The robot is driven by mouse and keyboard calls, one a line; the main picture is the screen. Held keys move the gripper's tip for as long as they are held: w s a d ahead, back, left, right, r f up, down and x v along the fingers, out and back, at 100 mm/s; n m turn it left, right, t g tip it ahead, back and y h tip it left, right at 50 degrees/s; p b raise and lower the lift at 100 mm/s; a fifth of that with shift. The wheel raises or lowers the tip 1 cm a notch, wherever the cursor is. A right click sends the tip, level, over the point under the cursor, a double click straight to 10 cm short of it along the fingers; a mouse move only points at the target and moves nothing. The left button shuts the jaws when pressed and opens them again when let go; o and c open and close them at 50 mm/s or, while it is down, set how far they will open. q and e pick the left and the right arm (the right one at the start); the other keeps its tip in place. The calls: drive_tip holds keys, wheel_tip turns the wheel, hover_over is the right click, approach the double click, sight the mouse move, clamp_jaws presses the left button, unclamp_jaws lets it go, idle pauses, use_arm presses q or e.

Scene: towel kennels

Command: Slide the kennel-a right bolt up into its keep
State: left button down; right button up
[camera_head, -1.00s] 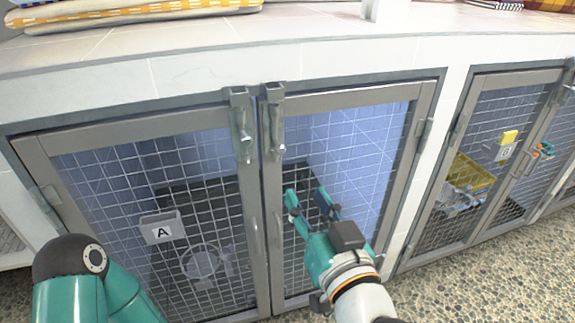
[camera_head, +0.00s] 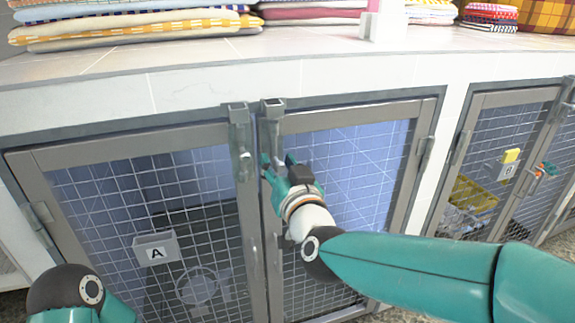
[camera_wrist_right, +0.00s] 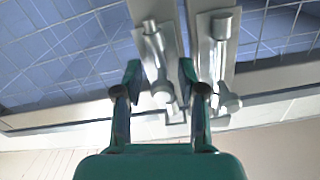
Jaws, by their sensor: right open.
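The kennel-a right bolt (camera_wrist_right: 156,52) is a grey metal rod with a knob, on a plate at the edge of the right door. In the head view only the upper part of its plate (camera_head: 272,122) shows; my right gripper hides the rest. My right gripper (camera_head: 277,162) is open at the bolt. In the right wrist view its two fingers (camera_wrist_right: 158,78) stand either side of the bolt, with gaps visible. Contact cannot be told. The kennel-a left bolt (camera_head: 243,145) is beside it on the left door; it also shows in the wrist view (camera_wrist_right: 220,58). My left gripper is out of view.
Kennel A's mesh doors carry a box labelled A (camera_head: 156,249). Above is a white tiled ledge (camera_head: 200,86) with folded towels (camera_head: 130,27). Kennel B stands at the right with a yellow basket (camera_head: 474,195). Space in front of the doors is free.

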drive_tip(key=shift+w+a, duration=0.15)
drive_tip(key=shift+w, duration=0.2)
drive_tip(key=shift+c, duration=0.2)
clamp_jaws()
drive_tip(key=shift+r, duration=0.15)
